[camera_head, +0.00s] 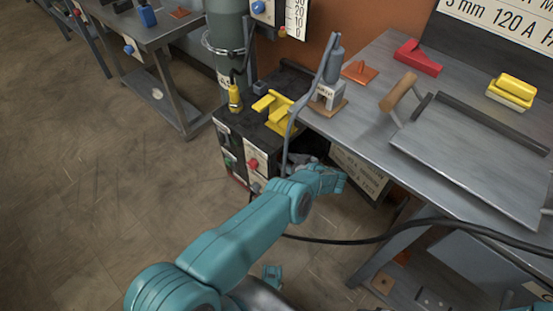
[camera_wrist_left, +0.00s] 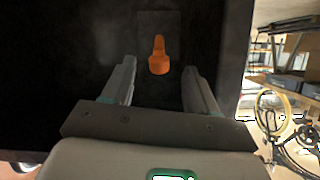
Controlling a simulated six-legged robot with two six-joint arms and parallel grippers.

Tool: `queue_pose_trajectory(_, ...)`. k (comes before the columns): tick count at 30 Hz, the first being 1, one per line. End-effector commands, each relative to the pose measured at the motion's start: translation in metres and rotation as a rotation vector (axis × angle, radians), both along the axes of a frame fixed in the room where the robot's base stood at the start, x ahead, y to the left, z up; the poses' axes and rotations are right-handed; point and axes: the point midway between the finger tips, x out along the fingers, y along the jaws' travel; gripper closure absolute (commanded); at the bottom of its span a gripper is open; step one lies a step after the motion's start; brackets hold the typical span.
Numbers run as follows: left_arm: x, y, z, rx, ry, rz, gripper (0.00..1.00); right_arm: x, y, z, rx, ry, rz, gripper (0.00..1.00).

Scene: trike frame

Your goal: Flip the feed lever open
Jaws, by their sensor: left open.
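An orange lever (camera_wrist_left: 158,56) with a rounded lower end, likely the feed lever, sits on a dark plate (camera_wrist_left: 174,20) on a black panel in the left wrist view. It points downward in that picture. My left gripper (camera_wrist_left: 159,75) is open, with one finger on each side of the lever's line; I cannot tell if either touches it. In the head view my teal left arm reaches to the side of the black welding machine (camera_head: 234,158), below the bench top. The gripper's fingers are mostly hidden there by my wrist, and the lever does not show. My right gripper is not in view.
The grey bench (camera_head: 370,125) on the right has its edge close above my wrist. A black cable (camera_head: 350,241) runs beside the arm. A yellow holder (camera_head: 272,108) lies on the machine, with a gas cylinder (camera_head: 228,45) behind. The floor at left is clear.

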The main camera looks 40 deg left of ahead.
Motion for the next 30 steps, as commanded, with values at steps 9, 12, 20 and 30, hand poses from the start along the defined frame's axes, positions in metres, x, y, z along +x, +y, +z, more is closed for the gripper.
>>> queue_pose_trajectory(9, 0.003, 0.05, -0.022, -0.001, 0.0, 0.002, 0.42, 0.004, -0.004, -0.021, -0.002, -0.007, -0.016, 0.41)
queue_pose_trajectory(12, 0.004, 0.055, -0.024, -0.001, 0.001, 0.001, 0.42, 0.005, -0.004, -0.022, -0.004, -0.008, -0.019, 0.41)
queue_pose_trajectory(20, 0.004, 0.057, -0.023, -0.001, 0.002, -0.001, 0.42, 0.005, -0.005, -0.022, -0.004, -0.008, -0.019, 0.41)
queue_pose_trajectory(30, 0.004, 0.057, -0.021, -0.007, 0.003, 0.0, 1.0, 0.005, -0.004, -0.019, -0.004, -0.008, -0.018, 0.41)
